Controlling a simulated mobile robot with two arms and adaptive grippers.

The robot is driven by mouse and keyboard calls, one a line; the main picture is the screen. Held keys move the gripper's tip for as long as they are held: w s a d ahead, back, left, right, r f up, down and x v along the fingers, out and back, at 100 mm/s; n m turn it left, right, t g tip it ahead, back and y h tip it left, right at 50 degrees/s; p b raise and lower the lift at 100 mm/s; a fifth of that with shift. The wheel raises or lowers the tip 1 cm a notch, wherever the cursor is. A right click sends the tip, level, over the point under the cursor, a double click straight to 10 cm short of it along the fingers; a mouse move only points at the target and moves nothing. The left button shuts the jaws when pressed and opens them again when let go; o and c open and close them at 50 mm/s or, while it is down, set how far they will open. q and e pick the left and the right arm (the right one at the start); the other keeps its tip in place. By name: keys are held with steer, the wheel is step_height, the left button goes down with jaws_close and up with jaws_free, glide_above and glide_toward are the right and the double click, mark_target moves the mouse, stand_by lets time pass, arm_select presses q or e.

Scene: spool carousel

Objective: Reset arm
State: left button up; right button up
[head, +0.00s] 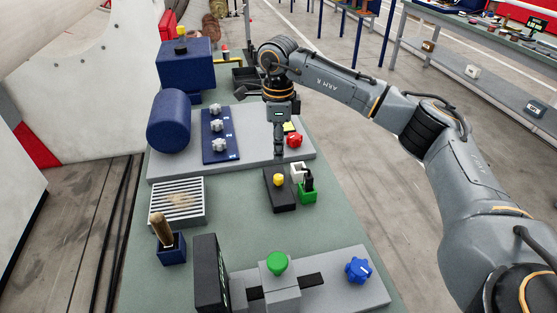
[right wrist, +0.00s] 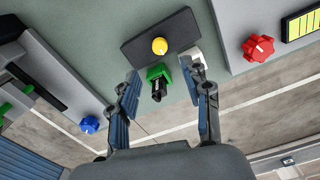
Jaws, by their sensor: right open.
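My right gripper (head: 279,150) points down over the green bench, above the far end of a black block with a yellow knob (head: 278,180). Its two fingers (right wrist: 166,88) stand apart in the right wrist view, with nothing held between them. Past the fingertips there I see a green holder (right wrist: 160,72) with a black piece in it, the yellow knob (right wrist: 160,46) and a white piece (right wrist: 193,62). The green holder also shows in the head view (head: 307,196), beside the black block. My right arm reaches in from the right. My left gripper is not in view.
A grey plate holds a blue cylinder (head: 170,121), a blue strip with white knobs (head: 219,145) and a red knob (head: 294,140). Nearer are a slatted box (head: 178,201), a blue cup with a wooden handle (head: 170,248), a green button (head: 277,263) and a blue knob (head: 358,270).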

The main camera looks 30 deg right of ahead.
steer(key=shift+r, duration=1)
